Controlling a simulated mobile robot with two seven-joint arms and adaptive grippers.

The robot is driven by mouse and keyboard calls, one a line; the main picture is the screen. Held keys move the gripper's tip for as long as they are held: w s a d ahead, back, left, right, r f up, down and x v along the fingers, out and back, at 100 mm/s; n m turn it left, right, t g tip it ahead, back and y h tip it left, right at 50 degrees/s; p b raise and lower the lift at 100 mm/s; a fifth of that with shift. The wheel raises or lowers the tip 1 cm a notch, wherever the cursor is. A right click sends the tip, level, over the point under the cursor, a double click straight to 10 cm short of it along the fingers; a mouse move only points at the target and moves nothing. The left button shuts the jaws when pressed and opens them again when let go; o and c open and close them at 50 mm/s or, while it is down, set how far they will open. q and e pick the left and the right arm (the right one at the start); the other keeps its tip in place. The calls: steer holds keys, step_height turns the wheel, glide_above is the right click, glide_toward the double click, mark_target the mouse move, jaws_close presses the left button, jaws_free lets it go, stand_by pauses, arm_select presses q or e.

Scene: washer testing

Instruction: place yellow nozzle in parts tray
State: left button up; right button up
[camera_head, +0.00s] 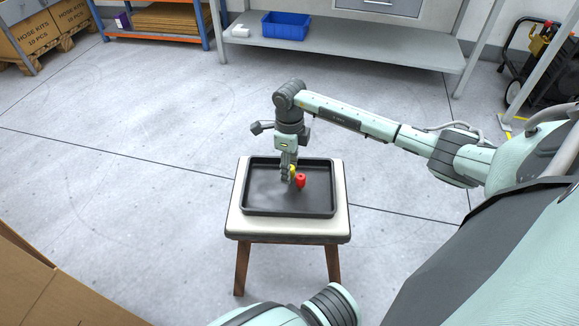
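The black parts tray (262,202) lies on a small stool. My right gripper (288,176) reaches down over the middle of the tray from an arm that comes in from the right. The small yellow nozzle (292,172) shows at its fingers, partly covered by them; the gripper looks shut on it. I cannot tell whether the nozzle touches the tray floor. A red nozzle (300,180) stands in the tray just right of the fingers. My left gripper is out of view.
The stool (288,226) has a pale seat and wooden legs, with open floor around it. A grey shelf with a blue bin (286,25) stands behind. Cardboard (40,290) fills the lower left corner. A wheeled machine (548,70) is at the upper right.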

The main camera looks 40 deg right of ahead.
steer(key=shift+r, duration=0.5)
step_height(320, 180, up, 11)
steer(key=shift+r, duration=0.15)
stand_by(0.5)
steer(key=shift+s, duration=0.1)
